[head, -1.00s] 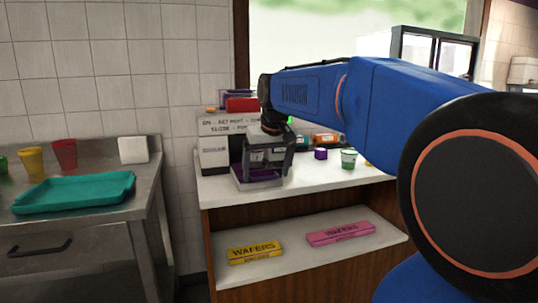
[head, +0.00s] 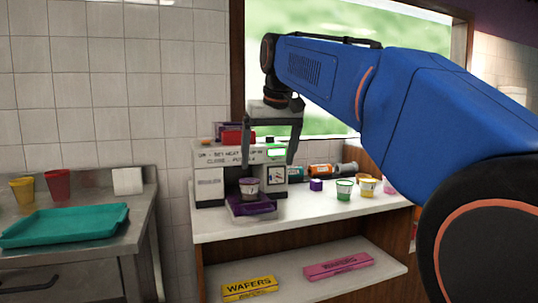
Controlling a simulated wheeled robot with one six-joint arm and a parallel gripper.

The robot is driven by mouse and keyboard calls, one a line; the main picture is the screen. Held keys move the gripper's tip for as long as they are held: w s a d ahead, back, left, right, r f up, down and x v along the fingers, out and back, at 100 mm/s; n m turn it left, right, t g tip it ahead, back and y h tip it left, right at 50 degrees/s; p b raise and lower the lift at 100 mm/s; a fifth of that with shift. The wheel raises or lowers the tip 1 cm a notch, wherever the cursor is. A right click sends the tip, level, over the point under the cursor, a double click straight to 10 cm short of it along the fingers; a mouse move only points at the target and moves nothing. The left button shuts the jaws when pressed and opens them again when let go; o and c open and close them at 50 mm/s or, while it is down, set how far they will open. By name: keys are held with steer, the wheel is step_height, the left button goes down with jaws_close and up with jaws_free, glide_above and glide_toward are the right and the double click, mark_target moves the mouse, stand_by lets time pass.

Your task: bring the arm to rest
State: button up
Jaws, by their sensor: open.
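My arm is blue and reaches in from the right of the head view. My gripper (head: 268,162) points down in front of the machine on the white counter, its two grey fingers spread wide and empty. The machine (head: 210,172) is white and dark with printed text, a red part on top and a small green light. Below and between the fingers, a small cup (head: 249,187) stands upright on the machine's purple tray (head: 252,208). The fingertips look above the cup and apart from it.
Several cups, including a green one (head: 344,190), and a small purple cube (head: 316,184) stand right on the counter. Orange-labelled bottles lie behind. Wafer boxes, yellow (head: 249,288) and pink (head: 338,266), lie on the shelf below. A teal tray (head: 64,225) lies on the left metal table.

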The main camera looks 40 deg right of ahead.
steer(key=shift+s+r, duration=0.15)
steer(key=shift+r, duration=0.15)
stand_by(0.4)
steer(key=s+a+f+n, duration=0.1)
steer(key=s+a+f, duration=0.3)
steer(key=f, duration=0.8)
steer(key=s+a+f+n, duration=0.1)
steer(key=s+a+f, duration=0.3)
steer(key=s+f, duration=0.4)
steer(key=s+a+f+n+y, duration=0.1)
steer(key=s+a+f, duration=0.3)
steer(key=f, duration=1.2)
steer(key=shift+s+a+f, duration=0.15)
steer(key=shift+s+a, duration=0.05)
steer(key=shift+s, duration=0.7)
